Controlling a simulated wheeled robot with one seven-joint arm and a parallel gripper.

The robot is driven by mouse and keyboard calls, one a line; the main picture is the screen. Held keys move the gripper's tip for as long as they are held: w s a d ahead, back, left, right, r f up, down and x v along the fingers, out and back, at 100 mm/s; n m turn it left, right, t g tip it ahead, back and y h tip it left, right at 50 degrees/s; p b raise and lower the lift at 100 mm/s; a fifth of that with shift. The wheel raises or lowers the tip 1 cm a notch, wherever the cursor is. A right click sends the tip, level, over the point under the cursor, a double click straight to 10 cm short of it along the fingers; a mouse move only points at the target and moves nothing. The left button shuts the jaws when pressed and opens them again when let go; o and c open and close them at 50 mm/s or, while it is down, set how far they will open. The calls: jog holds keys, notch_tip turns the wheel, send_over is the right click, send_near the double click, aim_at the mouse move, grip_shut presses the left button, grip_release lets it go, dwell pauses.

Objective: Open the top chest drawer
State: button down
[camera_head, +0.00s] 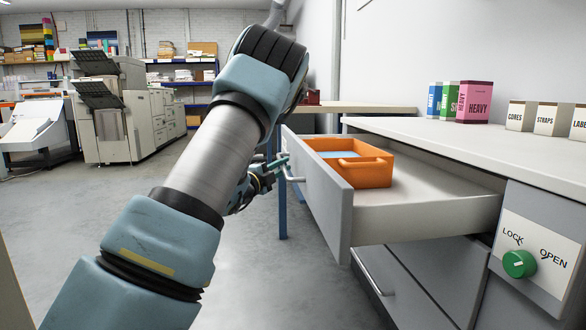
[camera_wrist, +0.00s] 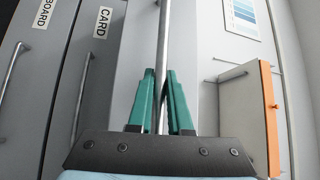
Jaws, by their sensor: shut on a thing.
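The top chest drawer (camera_head: 318,195) is pulled well out of the grey chest. Its inside shows, with a pale floor. An orange bin (camera_head: 360,173) with a handle sits in it and has something light blue inside. My gripper (camera_head: 280,163) is at the outer face of the drawer front, at the bar handle (camera_head: 293,176). In the wrist view, the green fingers of my gripper (camera_wrist: 161,92) are shut on the metal bar handle (camera_wrist: 164,40), one on each side. My arm hides part of the gripper in the head view.
A green knob (camera_head: 519,264) sits on a LOCK/OPEN panel at the chest's right. A lower drawer (camera_head: 377,284) is closed. Coloured boxes (camera_head: 475,102) stand on the worktop (camera_head: 455,137). In the wrist view, closed fronts are labelled CARD and BOARD. The floor (camera_head: 290,285) before the drawer is clear.

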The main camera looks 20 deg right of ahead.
jog(key=shift+a, duration=0.15)
jog(key=c, duration=0.8)
grip_release()
jog(key=shift+c, duration=0.2)
jog(key=p+v, duration=0.1)
jog(key=v, duration=1)
jog(key=shift+w, duration=0.15)
